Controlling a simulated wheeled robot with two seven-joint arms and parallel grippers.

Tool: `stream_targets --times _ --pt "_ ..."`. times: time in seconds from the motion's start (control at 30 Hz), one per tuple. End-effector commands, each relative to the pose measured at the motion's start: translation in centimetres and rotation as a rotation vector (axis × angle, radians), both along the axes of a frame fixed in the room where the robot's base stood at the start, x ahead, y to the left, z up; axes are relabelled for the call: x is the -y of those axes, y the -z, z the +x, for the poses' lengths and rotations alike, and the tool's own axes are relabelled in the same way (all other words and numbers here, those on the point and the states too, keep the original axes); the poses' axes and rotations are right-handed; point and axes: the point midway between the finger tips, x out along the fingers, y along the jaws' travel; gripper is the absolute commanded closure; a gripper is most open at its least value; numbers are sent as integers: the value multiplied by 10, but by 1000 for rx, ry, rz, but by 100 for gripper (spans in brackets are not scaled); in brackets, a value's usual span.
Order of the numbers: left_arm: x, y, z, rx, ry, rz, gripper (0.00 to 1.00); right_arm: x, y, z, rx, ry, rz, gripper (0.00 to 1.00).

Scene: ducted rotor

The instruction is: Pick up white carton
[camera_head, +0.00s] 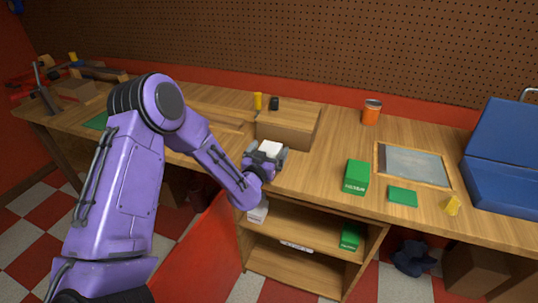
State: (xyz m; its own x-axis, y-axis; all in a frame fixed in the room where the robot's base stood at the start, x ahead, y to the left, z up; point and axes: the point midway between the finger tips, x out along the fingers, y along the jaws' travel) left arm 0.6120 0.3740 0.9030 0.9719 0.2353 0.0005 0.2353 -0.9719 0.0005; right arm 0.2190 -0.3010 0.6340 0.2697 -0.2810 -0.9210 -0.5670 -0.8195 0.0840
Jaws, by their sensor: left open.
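A small white carton (270,147) sits near the front edge of the workbench, in front of the wooden box. My left gripper (266,153) is open at the carton, with a finger on either side of it. The gripper hides the carton's lower part, and I cannot tell whether the fingers touch it. Another white box (258,213) is on the upper shelf under the bench, partly hidden by my left arm. My right gripper is not in view.
The wooden box (288,127) stands just behind the carton. A green box (356,177), a flat green piece (402,196), a framed grey panel (413,164), a yellow piece (452,206), an orange can (371,112) and a blue case (502,188) are to the right.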

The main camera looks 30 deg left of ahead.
Motion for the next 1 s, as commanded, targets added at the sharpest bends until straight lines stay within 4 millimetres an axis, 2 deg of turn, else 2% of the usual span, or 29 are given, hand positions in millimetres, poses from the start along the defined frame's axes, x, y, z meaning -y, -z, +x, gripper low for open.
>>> stream_targets --times 0.13,0.3,0.33,0.6,0.73,0.87,1.0 --pt "1 1 0 -1 1 0 0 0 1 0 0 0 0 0" --pt "1 1 0 -1 2 0 55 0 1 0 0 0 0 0" --pt "1 1 0 -1 2 0 63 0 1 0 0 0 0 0" --pt "1 -1 0 0 2 0 63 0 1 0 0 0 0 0" --pt "1 -8 0 1 4 0 63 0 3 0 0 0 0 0" --pt "2 -29 0 6 4 1 63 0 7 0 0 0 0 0" --pt "19 -64 -20 5 7 1 63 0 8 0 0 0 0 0"
